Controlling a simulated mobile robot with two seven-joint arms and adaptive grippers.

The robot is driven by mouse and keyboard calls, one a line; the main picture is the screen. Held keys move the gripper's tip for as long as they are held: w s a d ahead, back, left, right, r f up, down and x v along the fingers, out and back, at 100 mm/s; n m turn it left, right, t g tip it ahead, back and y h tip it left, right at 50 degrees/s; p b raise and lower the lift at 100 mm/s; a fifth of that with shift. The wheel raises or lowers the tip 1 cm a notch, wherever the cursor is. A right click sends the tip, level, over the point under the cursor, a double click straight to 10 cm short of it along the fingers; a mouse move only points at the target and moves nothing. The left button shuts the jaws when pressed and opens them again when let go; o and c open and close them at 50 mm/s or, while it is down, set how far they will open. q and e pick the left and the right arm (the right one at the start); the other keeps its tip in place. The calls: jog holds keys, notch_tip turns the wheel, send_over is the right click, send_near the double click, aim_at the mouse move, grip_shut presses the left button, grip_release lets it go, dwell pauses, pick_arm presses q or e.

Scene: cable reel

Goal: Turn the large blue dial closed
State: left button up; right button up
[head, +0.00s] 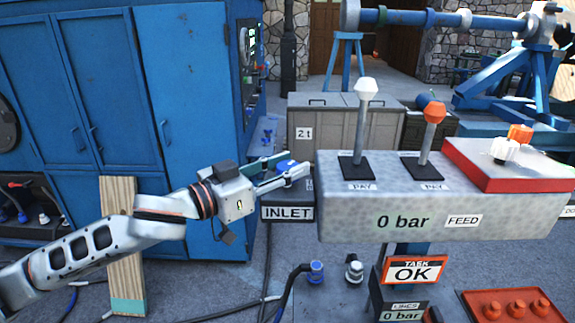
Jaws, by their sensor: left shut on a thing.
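The blue dial (287,165) sits on top of the dark box labelled INLET (286,213), left of the grey console. My left gripper (291,168) reaches in from the left and is shut on the blue dial, with a finger on either side of it. The fingers hide much of the dial, so I cannot tell its exact angle. My right gripper is not in view.
The grey console (345,215) stands close on the right, with a white-knobbed lever (363,118), an orange-knobbed lever (430,137) and a 0 bar reading. A blue cabinet (180,90) and wooden plank (120,190) stand left.

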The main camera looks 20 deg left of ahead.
pick_arm(q)
jog(key=shift+d+n+t+y, duration=0.15)
jog(key=shift+n+t+y, duration=0.15)
jog(key=shift+n+y, duration=0.15)
jog(key=shift+n+t+y+p, duration=0.4)
jog(key=shift+n+y+p, duration=0.3)
jog(key=shift+y, duration=0.15)
jog(key=shift+n+t+y, duration=0.4)
jog(key=shift+n+y, duration=0.15)
jog(key=shift+y, duration=0.35)
jog(key=shift+n+t+y, duration=0.4)
jog(key=shift+n+y, duration=0.9)
jog(key=shift+y, duration=0.9)
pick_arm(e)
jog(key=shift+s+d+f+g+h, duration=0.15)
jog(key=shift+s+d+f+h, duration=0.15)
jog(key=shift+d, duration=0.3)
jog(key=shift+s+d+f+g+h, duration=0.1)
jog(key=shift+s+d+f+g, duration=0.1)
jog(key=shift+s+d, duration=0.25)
pick_arm(q)
jog(key=shift+n+y, duration=0.3)
jog(key=shift+y, duration=0.1)
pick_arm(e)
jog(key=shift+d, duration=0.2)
pick_arm(q)
jog(key=o, duration=1.1)
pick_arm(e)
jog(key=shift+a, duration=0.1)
